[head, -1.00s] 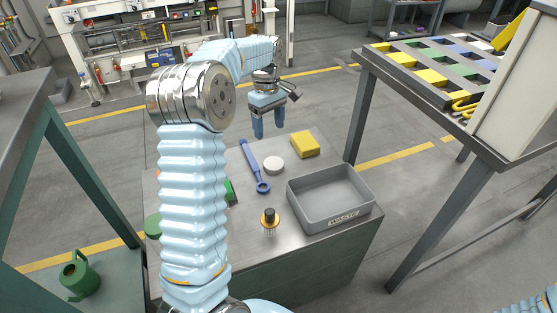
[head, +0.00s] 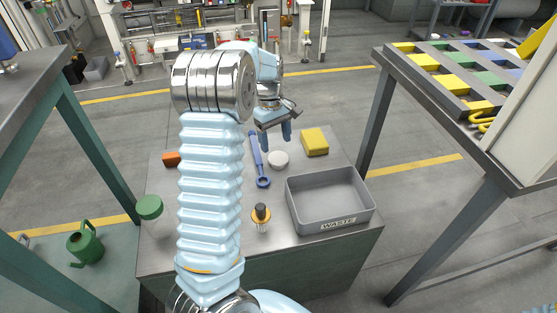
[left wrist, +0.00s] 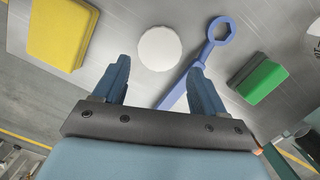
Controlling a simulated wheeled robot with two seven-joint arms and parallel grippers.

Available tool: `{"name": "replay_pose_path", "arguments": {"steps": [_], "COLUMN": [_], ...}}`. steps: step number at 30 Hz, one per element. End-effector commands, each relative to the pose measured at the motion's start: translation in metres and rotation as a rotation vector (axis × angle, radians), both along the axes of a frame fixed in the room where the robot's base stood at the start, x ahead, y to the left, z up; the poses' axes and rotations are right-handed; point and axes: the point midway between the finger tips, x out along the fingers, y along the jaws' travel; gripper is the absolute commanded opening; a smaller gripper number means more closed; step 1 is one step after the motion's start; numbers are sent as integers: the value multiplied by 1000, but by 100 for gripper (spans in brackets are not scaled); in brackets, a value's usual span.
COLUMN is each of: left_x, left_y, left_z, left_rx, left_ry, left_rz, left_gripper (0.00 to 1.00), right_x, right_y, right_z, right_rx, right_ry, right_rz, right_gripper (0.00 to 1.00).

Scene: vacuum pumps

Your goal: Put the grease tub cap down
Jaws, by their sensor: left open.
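A white round disc, which looks like the grease tub cap (head: 279,159), lies flat on the grey metal worktop (head: 330,248). It also shows in the left wrist view (left wrist: 159,48), just beyond my fingertips. My left gripper (head: 276,138) is open and empty on the far side of the disc in the head view. Its two blue fingers (left wrist: 159,68) are spread apart, with nothing between them. How far they are above the worktop is hard to tell. My right gripper is out of view.
A blue ring spanner (head: 261,172) lies left of the disc. A yellow block (head: 315,141) and a grey WASTE bin (head: 338,221) stand to the right. A green-lidded jar (head: 149,208) is left; a green block (left wrist: 257,80) lies past the spanner.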

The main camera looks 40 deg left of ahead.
Motion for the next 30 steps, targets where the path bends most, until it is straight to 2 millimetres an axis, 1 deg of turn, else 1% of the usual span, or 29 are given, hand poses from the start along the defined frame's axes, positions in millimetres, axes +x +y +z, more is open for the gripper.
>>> {"name": "replay_pose_path", "arguments": {"steps": [5,9,12,15,20,21,23,27,29,30], "left_x": [-1,-2,-2,-2,-2,-2,-2,-2,-2,-2], "left_y": [-3,-9,-10,-11,-11,-11,-11,-11,-11,-11], "left_z": [-16,-39,-52,-56,-57,-56,-56,-56,-56,-56], "left_rx": [0,0,0,-1,0,0,0,0,0,0], "left_ry": [2,4,2,0,0,0,0,0,0,0], "left_rz": [1,0,1,1,0,0,0,0,0,0], "left_gripper": [71,71,71,71,71,70,61,39,31,31], "right_x": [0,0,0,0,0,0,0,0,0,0], "right_y": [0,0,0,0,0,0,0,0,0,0], "right_z": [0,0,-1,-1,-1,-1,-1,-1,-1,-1], "right_rx": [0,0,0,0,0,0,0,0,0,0], "right_ry": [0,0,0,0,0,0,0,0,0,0], "right_rz": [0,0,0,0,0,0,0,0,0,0], "right_gripper": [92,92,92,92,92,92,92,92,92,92]}}
